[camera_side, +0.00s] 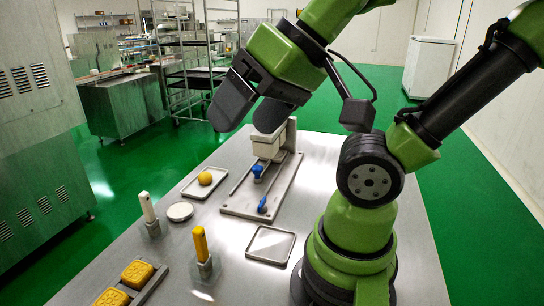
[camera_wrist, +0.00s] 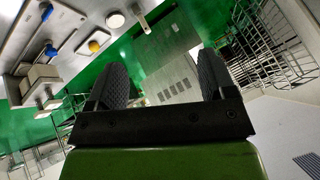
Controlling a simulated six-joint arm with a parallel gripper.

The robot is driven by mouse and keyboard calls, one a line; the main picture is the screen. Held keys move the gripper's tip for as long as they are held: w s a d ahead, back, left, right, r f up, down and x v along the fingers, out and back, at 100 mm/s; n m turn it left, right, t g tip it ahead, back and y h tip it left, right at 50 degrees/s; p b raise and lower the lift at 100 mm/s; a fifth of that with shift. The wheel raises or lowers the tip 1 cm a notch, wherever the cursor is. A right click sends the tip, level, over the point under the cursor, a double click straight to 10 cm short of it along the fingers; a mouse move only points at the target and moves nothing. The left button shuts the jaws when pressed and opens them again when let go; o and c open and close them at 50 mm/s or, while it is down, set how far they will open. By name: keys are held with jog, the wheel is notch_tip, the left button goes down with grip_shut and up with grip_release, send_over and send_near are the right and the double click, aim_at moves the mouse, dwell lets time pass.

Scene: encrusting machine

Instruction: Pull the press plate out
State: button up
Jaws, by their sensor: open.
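The press unit stands on the table in the side view, with a white block (camera_side: 268,146) at the back and a grey railed base (camera_side: 240,205) running forward. A blue knob (camera_side: 257,170) sits near the block and a blue handle (camera_side: 262,205) near the base's front end. Which part is the press plate I cannot tell for certain. Both blue parts show at upper left in the wrist view (camera_wrist: 51,50). My gripper (camera_side: 254,110) is open and empty, above and left of the white block, apart from the blue parts. Its fingers (camera_wrist: 162,75) frame green floor and metal cabinets.
A tray with a yellow ball (camera_side: 205,178), a white disc (camera_side: 180,211), a white-handled tool (camera_side: 147,207) and a yellow-handled tool (camera_side: 200,243) stand left of the base. A rack (camera_side: 190,70) stands behind.

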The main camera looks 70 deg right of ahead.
jog(key=shift+c, duration=0.4)
jog(key=shift+w, duration=0.1)
jog(key=shift+c, duration=1.3)
jog(key=w+d+n+g+h, duration=0.2)
jog(key=w+d+n, duration=0.25)
jog(key=w, duration=0.25)
jog(key=n+g+h, duration=0.4)
jog(key=n+g, duration=0.4)
jog(key=n, duration=0.2)
send_over(256, 167)
jog(key=w+a, duration=0.2)
jog(key=a, duration=0.1)
notch_tip(256, 167, down, 17)
jog(key=x, duration=1)
jog(key=shift+w+a+f, duration=0.1)
jog(key=shift+w+a, duration=0.15)
jog(key=shift+w, duration=0.05)
